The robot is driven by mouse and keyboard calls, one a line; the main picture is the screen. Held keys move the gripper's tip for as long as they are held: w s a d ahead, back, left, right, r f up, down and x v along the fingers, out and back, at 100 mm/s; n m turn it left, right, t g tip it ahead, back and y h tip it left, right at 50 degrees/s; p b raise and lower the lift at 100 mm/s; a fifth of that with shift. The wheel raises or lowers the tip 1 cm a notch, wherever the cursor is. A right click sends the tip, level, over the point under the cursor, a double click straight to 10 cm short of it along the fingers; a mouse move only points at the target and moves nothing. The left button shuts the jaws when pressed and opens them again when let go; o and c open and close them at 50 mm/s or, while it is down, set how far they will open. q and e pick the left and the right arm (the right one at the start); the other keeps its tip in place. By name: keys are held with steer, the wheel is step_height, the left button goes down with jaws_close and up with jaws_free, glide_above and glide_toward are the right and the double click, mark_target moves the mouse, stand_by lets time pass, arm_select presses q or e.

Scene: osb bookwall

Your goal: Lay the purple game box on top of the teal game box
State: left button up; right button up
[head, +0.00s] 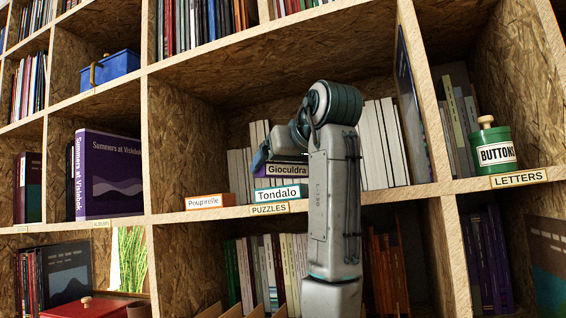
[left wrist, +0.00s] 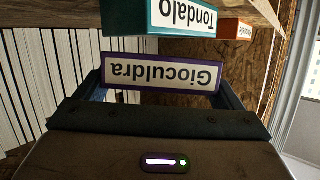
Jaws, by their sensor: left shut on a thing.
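The purple game box, labelled Gioculdra (head: 288,170), is between the fingers of my left gripper (head: 268,159), which is shut on it. In the left wrist view the purple box (left wrist: 163,72) spans the space between the two fingers. The teal game box, labelled Tondalo (head: 279,193), lies on the shelf above the PUZZLES label; it also shows in the left wrist view (left wrist: 125,18). In the head view the purple box is level, right above the teal one. My forearm hides part of the compartment. My right gripper is not in view.
An orange box, labelled Poupirelle (head: 210,201), lies on the same shelf to the left. Pale books (head: 380,145) stand behind, and a dark panel (head: 410,105) leans at the right. A green Buttons tin (head: 495,153) is in the compartment to the right.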

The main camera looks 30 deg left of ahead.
arm_select(q)
steer(key=shift+f, duration=0.3)
steer(key=shift+f, duration=0.1)
